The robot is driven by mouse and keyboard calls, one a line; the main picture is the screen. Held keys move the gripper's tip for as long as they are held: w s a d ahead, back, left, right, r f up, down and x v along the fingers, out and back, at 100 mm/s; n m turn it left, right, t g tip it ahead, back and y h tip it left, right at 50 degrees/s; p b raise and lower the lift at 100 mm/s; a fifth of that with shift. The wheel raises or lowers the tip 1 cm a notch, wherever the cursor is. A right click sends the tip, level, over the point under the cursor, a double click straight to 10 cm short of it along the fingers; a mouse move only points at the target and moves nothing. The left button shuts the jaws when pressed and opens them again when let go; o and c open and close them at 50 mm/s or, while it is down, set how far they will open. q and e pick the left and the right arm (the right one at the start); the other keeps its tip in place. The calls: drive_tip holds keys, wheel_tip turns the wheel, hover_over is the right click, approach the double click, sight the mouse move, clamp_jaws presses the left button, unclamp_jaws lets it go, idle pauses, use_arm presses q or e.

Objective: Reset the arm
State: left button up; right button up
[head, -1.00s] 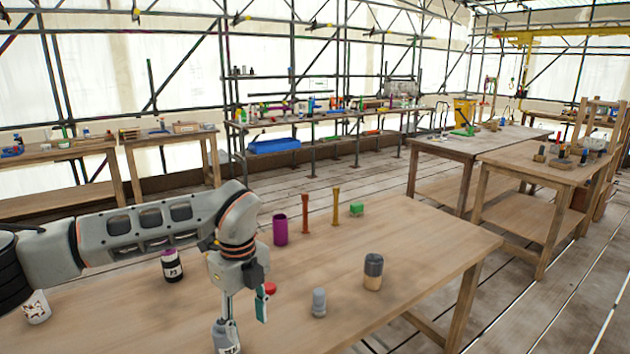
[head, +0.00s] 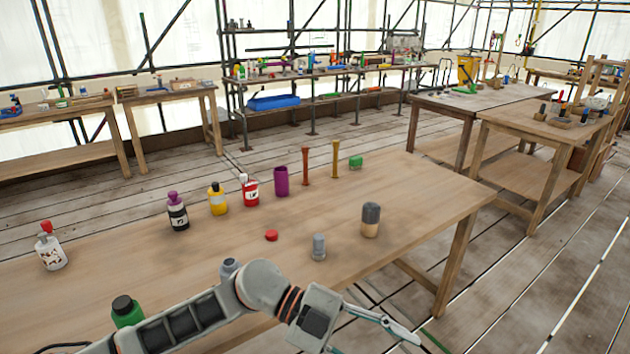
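My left arm comes in from the lower left and reaches across the near edge of the wooden table (head: 400,215). My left gripper (head: 385,342) is at the bottom of the head view, off the table's front edge, and points to the right. Its fingers look spread apart, with nothing seen between them; the lower finger is partly cut off by the picture's edge. A grey-capped container (head: 229,267) stands just behind my arm, its lower part hidden. My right gripper is not in view.
On the table stand a green bottle (head: 126,312) near my arm, a white bottle (head: 50,250), black-and-purple (head: 178,213), yellow (head: 218,200) and red (head: 250,191) bottles, a purple cup (head: 281,182), a grey piece (head: 319,247) and a dark-topped cylinder (head: 370,220). The table's right part is mostly clear.

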use_arm(q)
drive_tip(key=w+a+r+n+t+h, duration=0.1)
drive_tip(key=w+r+n+t+h, duration=0.35)
drive_tip(key=n+t+h, duration=0.4)
drive_tip(key=w+a+f+n+t+y, duration=0.6)
drive_tip(key=a+f+n+t+y, duration=0.3)
drive_tip(key=a+n+t, duration=0.35)
drive_tip(key=s+a+f+n+g+y, duration=0.1)
drive_tip(key=s+a+f+n+y, duration=0.1)
drive_tip(key=s+a+f, duration=0.3)
drive_tip(key=s+a+f+n+g+y, duration=0.2)
drive_tip(key=s+a+f+y, duration=0.3)
drive_tip(key=f, duration=0.7)
drive_tip(key=s+a+f+n+g+y, duration=0.1)
drive_tip(key=s+a+f+y, duration=0.3)
drive_tip(key=a+f, duration=0.5)
drive_tip(key=shift+s+n+g, duration=0.4)
drive_tip(key=shift+s+n, duration=0.1)
drive_tip(key=shift+s, duration=0.2)
drive_tip(key=shift+f, duration=0.1)
